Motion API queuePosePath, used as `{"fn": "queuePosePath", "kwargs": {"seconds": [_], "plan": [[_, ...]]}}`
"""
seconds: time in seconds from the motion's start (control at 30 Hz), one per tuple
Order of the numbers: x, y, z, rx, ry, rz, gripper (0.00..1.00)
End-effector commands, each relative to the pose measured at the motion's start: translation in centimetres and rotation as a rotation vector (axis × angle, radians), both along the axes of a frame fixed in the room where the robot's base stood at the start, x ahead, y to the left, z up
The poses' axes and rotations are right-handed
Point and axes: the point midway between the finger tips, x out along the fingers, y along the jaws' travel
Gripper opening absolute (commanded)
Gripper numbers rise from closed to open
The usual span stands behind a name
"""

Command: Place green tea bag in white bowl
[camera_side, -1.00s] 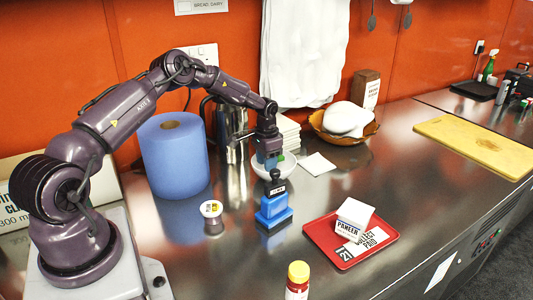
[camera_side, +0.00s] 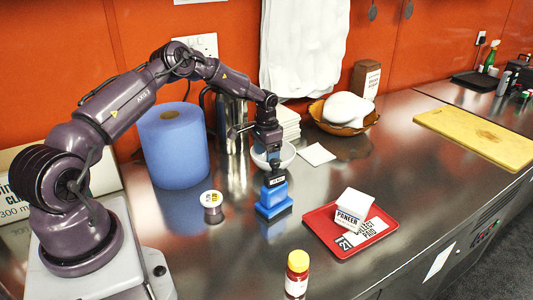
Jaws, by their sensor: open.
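The white bowl (camera_side: 287,153) stands on the steel counter near the middle, partly hidden behind my gripper (camera_side: 273,168). My gripper is open and points down in front of the bowl, at the top of a blue stamp-like block (camera_side: 273,201). The block's dark knob is hidden at the fingertips; I cannot tell whether they touch it. I cannot make out a green tea bag; the bowl's inside is mostly hidden by the gripper.
A red tray (camera_side: 325,240) with a white box (camera_side: 354,207) lies right. A yellow-capped bottle (camera_side: 297,274) stands in front. A flat white square (camera_side: 317,154) lies right of the bowl.

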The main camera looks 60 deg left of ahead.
Motion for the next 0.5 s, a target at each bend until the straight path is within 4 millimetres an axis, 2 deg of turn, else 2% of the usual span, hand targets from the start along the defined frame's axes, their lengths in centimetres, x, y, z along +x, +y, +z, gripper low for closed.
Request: {"fn": "queuePosePath", "kwargs": {"seconds": [0.27, 0.5], "plan": [[-0.1, 0.1, 0.1, 0.001, 0.002, 0.001, 0.67], [0.0, 0.1, 3.2, 0.003, 0.0, 0.0, 0.67]]}}
